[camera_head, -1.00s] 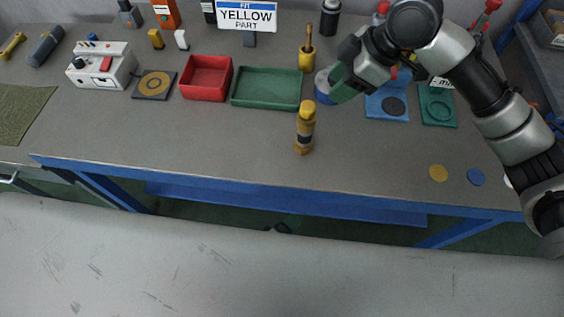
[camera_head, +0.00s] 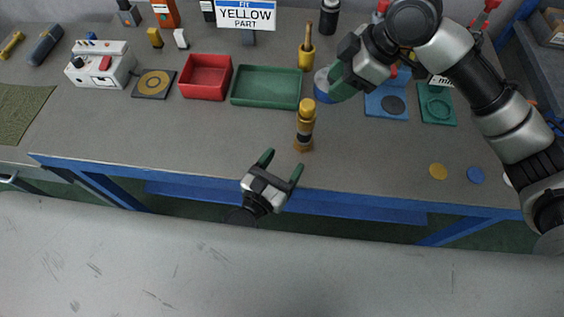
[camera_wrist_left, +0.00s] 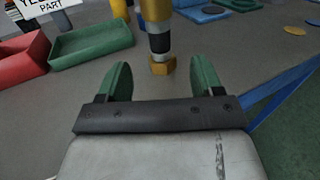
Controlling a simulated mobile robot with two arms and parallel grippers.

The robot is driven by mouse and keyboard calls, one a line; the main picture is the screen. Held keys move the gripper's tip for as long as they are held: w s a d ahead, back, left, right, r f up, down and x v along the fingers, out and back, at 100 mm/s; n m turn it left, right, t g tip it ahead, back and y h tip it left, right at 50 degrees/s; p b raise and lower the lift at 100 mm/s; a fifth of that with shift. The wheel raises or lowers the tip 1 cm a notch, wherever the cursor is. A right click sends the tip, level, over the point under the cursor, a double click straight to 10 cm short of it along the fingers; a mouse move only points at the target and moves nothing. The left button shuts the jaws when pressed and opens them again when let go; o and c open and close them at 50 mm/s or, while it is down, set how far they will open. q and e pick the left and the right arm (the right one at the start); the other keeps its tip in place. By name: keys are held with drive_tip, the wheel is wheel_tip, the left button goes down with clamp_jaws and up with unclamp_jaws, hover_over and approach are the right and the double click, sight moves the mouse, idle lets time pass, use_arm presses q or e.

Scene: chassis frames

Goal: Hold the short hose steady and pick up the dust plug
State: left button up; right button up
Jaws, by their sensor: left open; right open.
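The short hose (camera_head: 304,134) stands upright on the bench near its front edge, dark in the middle with a brass hex foot. A yellow dust plug (camera_head: 306,106) appears to cap its top. In the left wrist view the hose (camera_wrist_left: 160,45) stands beyond and between my finger lines; its top is cut off. My left gripper (camera_head: 281,163) is open and empty at the bench's front edge, apart from the hose, fingers pointing towards it. My right gripper (camera_head: 342,84) is open at the back right of the hose, beside a blue-and-silver round item (camera_head: 322,88).
A green tray (camera_head: 266,104) and a red bin (camera_head: 206,95) lie behind and left of the hose. A yellow pot (camera_head: 307,58) holding a handled tool stands behind it. Blue pad (camera_head: 387,114) and green pad (camera_head: 438,118) lie to the right. The bench front is largely clear.

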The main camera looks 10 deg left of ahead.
sight(301, 136)
use_arm(q)
drive_tip(key=x, duration=1)
drive_tip(key=shift+w, duration=0.4)
